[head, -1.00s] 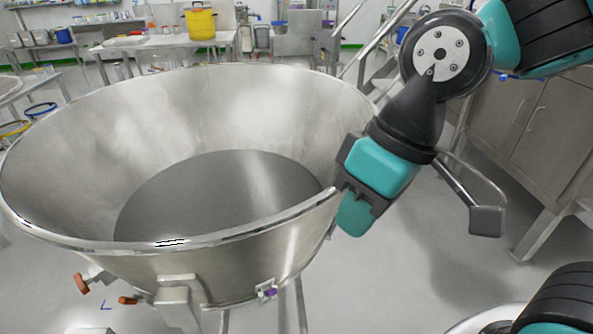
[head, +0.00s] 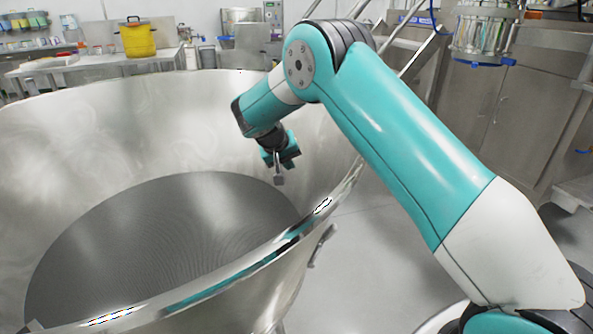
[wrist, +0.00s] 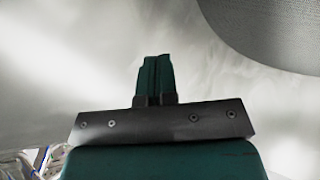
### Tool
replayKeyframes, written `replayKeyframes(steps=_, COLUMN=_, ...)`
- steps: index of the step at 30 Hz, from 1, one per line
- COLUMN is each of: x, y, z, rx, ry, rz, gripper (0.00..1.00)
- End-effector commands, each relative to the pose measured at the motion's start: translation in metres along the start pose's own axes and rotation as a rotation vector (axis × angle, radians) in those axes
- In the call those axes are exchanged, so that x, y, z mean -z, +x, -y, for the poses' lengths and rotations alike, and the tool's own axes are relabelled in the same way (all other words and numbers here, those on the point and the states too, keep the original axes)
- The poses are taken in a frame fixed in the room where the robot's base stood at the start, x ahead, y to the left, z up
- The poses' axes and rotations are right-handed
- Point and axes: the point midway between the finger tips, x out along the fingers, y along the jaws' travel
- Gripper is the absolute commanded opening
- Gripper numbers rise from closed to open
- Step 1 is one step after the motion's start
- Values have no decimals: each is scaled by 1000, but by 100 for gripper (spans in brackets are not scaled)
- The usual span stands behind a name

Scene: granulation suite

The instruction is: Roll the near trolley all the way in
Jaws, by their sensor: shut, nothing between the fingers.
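The near trolley shows as a wide steel bowl (head: 95,135) that fills the left and middle of the head view. Its floor is a dark grey disc (head: 150,240). Its wheels and most of its frame are out of view. My gripper (head: 279,180) is shut and empty, pointing down over the inside of the bowl near its right wall. In the wrist view my shut fingers (wrist: 154,78) stand against the pale bowl wall (wrist: 60,75), with the dark floor disc at upper right. I cannot tell whether they touch the wall.
A bench (head: 95,64) with a yellow pot (head: 137,39) stands behind the bowl. Steel cabinets (head: 530,110) and a glass vessel with blue fittings (head: 485,32) are at the right. Bare floor (head: 375,265) shows between the bowl and my arm.

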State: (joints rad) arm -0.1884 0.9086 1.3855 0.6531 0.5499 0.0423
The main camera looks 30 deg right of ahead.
Motion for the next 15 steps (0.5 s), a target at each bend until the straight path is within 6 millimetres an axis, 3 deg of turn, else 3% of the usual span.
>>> replayKeyframes(steps=13, x=-2, y=91, z=1, rx=2, ry=-3, rz=3, gripper=0)
replayKeyframes(steps=15, x=-2, y=96, z=-11, rx=0, ry=0, rz=4, gripper=0)
